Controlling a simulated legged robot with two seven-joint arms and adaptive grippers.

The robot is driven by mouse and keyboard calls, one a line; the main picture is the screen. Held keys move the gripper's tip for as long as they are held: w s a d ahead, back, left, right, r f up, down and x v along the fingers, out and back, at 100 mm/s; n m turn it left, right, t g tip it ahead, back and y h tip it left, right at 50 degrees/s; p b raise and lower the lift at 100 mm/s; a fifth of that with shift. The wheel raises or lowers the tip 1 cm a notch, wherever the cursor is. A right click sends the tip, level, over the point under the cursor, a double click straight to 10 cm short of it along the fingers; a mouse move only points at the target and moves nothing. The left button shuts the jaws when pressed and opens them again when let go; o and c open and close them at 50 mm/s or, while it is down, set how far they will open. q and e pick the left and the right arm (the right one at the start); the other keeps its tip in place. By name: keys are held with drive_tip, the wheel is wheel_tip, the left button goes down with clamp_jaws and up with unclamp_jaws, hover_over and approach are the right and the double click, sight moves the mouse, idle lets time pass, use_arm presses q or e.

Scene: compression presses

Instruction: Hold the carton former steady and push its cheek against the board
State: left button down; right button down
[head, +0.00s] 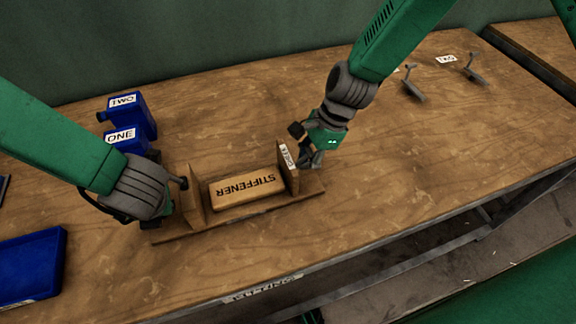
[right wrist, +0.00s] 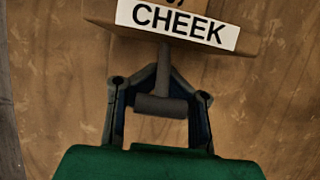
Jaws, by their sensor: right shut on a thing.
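The wooden carton former (head: 300,196) lies on the bench, a long base with an upright end wall (head: 196,190) at the left and the cheek (head: 288,167) at the right. A wooden block marked STIFFENER (head: 240,190) lies between them; I cannot tell whether the cheek touches it. My right gripper (head: 306,158) is shut on the grey T-shaped handle (right wrist: 161,105) on the cheek's outer side. The cheek's label (right wrist: 178,24) shows in the right wrist view. My left gripper (head: 172,200) is at the former's left end, by a dark knob; its fingers are mostly hidden.
A blue tray (head: 32,266) lies at the front left. Small grey metal pieces (head: 413,90) lie at the back right. The bench right of the former is clear.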

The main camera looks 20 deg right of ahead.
use_arm(q)
drive_tip(key=shift+a, duration=0.1)
use_arm(e)
drive_tip(key=shift+w+a+r, duration=0.1)
drive_tip(key=shift+a, duration=0.1)
use_arm(q)
drive_tip(key=shift+s, duration=0.1)
use_arm(e)
drive_tip(key=shift+a, duration=1.2)
use_arm(q)
drive_tip(key=shift+f, duration=0.1)
use_arm(e)
drive_tip(key=c, duration=1.4)
unclamp_jaws()
use_arm(q)
drive_tip(key=c, duration=1.4)
unclamp_jaws()
use_arm(e)
drive_tip(key=v, duration=1.2)
use_arm(q)
drive_tip(key=shift+o, duration=0.2)
drive_tip(key=shift+r, duration=0.2)
